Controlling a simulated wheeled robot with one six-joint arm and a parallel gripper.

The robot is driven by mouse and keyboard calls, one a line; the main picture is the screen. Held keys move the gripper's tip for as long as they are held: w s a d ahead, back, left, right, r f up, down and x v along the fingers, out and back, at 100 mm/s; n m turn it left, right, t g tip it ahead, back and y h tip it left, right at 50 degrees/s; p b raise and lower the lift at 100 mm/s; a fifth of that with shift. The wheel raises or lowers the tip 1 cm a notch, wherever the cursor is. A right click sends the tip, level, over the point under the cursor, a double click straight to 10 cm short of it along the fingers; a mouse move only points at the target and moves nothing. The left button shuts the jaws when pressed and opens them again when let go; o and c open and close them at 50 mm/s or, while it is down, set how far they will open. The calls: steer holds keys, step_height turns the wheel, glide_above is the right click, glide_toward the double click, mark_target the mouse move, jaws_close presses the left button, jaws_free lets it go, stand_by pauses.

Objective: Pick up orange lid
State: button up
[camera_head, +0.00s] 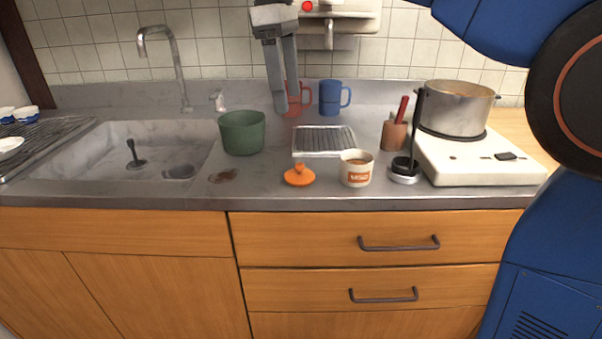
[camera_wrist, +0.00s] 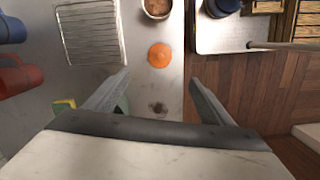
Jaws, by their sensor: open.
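The orange lid (camera_head: 299,175) lies on the steel counter near its front edge, with a small knob on top. In the wrist view the lid (camera_wrist: 160,55) is a round orange disc ahead of the fingers, roughly centred between them. My gripper (camera_head: 282,108) hangs above the back of the counter in the head view, pointing down, higher than the lid and apart from it. In the wrist view my gripper (camera_wrist: 160,78) has its two fingers spread wide with nothing between the tips.
A white cup (camera_head: 356,170) stands just right of the lid, a drying rack (camera_head: 323,141) behind it. A green pot (camera_head: 242,133) is left. Red and blue mugs (camera_head: 330,98) stand at the back. A pot (camera_head: 457,108) sits on the stove at right.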

glide_above(299, 163)
steer(key=a, duration=0.1)
step_height(299, 163, down, 11)
steer(key=shift+f, duration=0.2)
steer(key=shift+d+f, duration=0.2)
steer(key=shift+f, duration=0.75)
steer(key=shift+d+f, duration=0.15)
steer(key=shift+f, duration=0.75)
steer(key=shift+d+f, duration=0.2)
steer(key=shift+f, duration=0.75)
steer(key=c, duration=1.1)
